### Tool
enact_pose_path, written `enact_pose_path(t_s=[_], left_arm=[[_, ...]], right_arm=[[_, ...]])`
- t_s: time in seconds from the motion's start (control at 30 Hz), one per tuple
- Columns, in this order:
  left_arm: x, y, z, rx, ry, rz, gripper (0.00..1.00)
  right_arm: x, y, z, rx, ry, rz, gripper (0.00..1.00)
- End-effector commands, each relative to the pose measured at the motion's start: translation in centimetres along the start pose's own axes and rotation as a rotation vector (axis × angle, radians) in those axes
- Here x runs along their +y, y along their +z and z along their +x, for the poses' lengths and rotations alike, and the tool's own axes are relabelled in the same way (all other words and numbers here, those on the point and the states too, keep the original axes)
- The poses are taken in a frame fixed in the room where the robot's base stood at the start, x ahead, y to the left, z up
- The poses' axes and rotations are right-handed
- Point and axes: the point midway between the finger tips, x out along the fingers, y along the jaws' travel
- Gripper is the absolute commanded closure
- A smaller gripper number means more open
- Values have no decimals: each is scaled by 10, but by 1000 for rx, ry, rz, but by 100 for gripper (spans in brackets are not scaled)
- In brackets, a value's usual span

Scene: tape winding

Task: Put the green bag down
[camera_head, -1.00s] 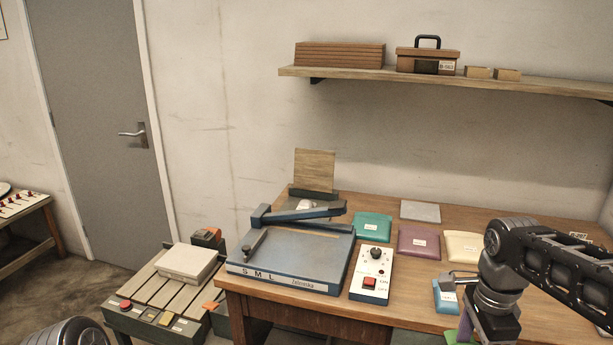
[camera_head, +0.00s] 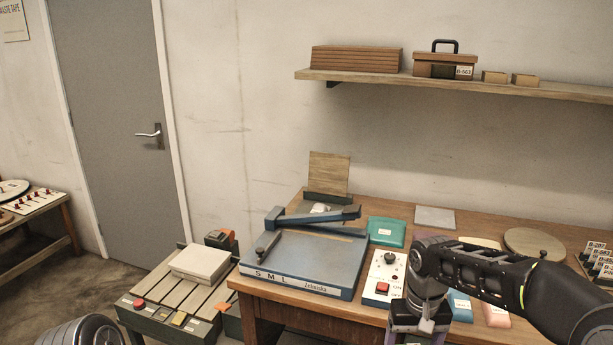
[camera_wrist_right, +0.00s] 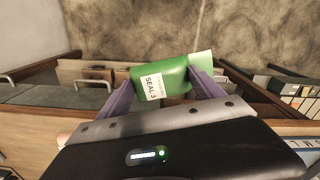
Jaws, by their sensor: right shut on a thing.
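The green bag (camera_wrist_right: 172,80), with a white "SEAL 3" label, is between the purple fingers of my right gripper (camera_wrist_right: 165,88) in the right wrist view. The gripper is shut on it, and a paler green edge shows at its right side. In the head view my right gripper (camera_head: 410,328) is at the bottom edge, by the desk's front near the control box, and the bag is almost wholly hidden there. Only a rounded part of my left arm shows at bottom left; its gripper is out of view.
A blue bag (camera_head: 459,305) and a pink bag (camera_head: 495,314) lie right of my arm. A card rack (camera_head: 597,265) stands far right.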

Motion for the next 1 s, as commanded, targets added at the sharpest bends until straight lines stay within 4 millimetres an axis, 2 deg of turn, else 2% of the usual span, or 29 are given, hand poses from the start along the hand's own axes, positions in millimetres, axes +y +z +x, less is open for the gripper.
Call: enact_pose_path(t_s=[0.1,0.2,0.57,0.67,0.9,1.0], left_arm=[[0,0,0,0,0,0,47],[0,0,0,0,0,0,47],[0,0,0,0,0,0,47],[0,0,0,0,0,0,47],[0,0,0,0,0,0,47],[0,0,0,0,0,0,47]], right_arm=[[-16,2,14,-2,0,-32,64],[-22,4,19,0,0,-44,64],[-23,5,24,-2,1,-43,64],[-23,7,44,-5,3,-44,64],[-23,29,130,-8,4,-45,64],[-22,39,157,-4,2,-44,64]])
